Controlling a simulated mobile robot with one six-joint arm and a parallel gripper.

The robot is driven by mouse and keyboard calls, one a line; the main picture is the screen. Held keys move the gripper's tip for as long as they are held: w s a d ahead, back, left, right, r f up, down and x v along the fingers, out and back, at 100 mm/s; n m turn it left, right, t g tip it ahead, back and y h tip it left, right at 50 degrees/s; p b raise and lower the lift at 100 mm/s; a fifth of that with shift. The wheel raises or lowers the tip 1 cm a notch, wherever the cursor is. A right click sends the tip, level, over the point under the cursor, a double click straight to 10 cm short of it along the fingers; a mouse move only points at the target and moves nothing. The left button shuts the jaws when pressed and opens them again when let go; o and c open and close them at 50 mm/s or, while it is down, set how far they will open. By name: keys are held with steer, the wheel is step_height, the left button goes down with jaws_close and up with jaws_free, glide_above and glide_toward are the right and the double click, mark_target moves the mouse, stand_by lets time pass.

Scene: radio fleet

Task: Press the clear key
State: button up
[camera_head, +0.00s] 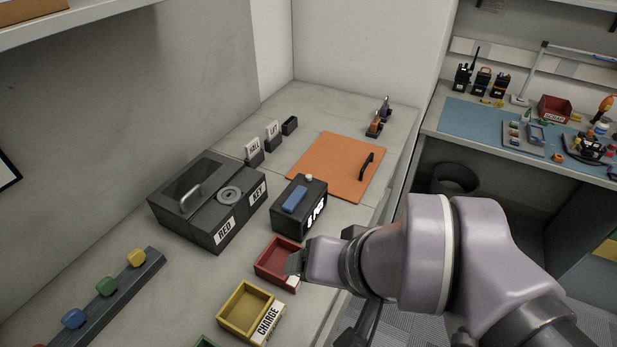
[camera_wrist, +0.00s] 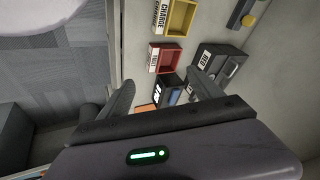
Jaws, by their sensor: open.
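A small black box (camera_head: 290,222) with a lit display (camera_head: 317,213) stands on the grey counter. Its top carries a wide blue key (camera_head: 295,199) and a small pale knob (camera_head: 309,177); I read no label saying clear on either. In the wrist view the box (camera_wrist: 170,88) shows beyond and between my fingers, partly hidden by my gripper body. My gripper (camera_wrist: 162,92) is open and empty. In the head view my gripper (camera_head: 297,262) is in front of the box, over the red tray's right side, apart from the blue key.
A red tray (camera_head: 264,265) and a yellow tray labelled CHARGE (camera_head: 233,327) stand nearer. A dark tester (camera_head: 190,222) with RED and KEY labels is left of the box. An orange mat (camera_head: 325,160) with a black handle lies behind it.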

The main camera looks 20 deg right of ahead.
jaws_close()
stand_by(1.4)
